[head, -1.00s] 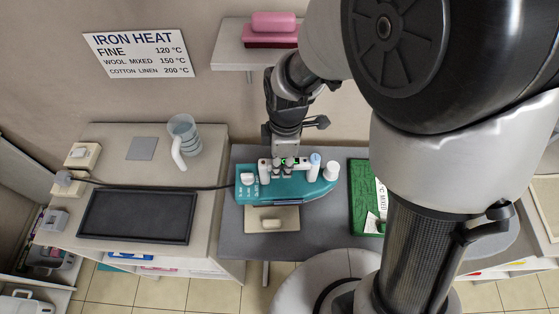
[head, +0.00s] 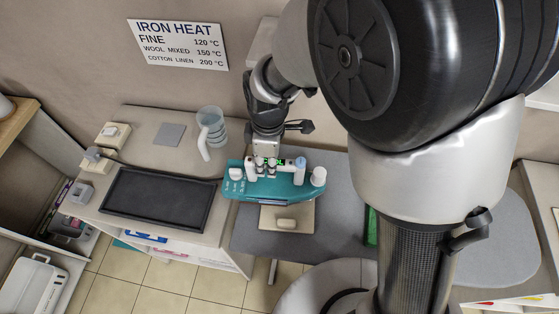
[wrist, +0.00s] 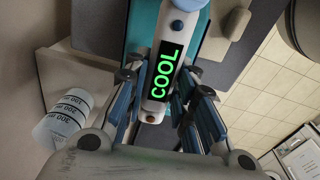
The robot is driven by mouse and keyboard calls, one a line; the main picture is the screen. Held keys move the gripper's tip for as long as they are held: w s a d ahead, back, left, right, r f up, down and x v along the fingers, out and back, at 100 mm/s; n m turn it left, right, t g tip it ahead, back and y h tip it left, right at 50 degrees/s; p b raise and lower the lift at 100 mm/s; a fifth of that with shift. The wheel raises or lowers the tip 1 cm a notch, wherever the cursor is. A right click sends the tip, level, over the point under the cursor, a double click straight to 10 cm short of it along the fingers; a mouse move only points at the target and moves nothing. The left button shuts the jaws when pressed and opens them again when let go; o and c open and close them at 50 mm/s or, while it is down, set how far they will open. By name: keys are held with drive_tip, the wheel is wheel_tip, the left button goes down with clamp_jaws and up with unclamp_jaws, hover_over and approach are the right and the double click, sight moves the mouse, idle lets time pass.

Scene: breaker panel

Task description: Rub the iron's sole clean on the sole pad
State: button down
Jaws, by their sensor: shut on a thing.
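My gripper (head: 266,157) is shut on the handle of the teal iron (head: 285,190) and holds it over the left part of the grey table. In the wrist view my gripper's fingers (wrist: 163,105) sit on both sides of the iron's pale handle, whose display (wrist: 163,72) reads COOL in green. The iron's sole faces down and is hidden. A beige pad (head: 298,227) with a small pale block (head: 286,223) lies just in front of the iron, partly covered by it. A small grey square (head: 170,134) lies on the left counter. I cannot tell which is the sole pad.
The left counter (head: 140,118) holds a dark tray (head: 155,200), a clear jug (head: 209,130) and wall-side switches (head: 114,134). A cord runs behind the tray towards the iron. A wall sign (head: 180,45) lists iron heats.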

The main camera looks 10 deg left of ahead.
drive_tip(key=shift+s+a+f, duration=0.1)
drive_tip(key=shift+a, duration=0.5)
drive_tip(key=shift+s+a+f, duration=0.1)
drive_tip(key=shift+a, duration=0.45)
drive_tip(key=shift+d, duration=0.15)
drive_tip(key=shift+d, duration=0.5)
drive_tip(key=shift+d+r, duration=0.1)
drive_tip(key=shift+w+r+p, duration=0.15)
drive_tip(key=shift+r+p, duration=0.8)
drive_tip(key=shift+r, duration=0.35)
drive_tip(key=shift+w+r+p, duration=0.1)
drive_tip(key=shift+r+p, duration=0.85)
drive_tip(key=shift+r, duration=0.35)
drive_tip(key=shift+r, duration=0.1)
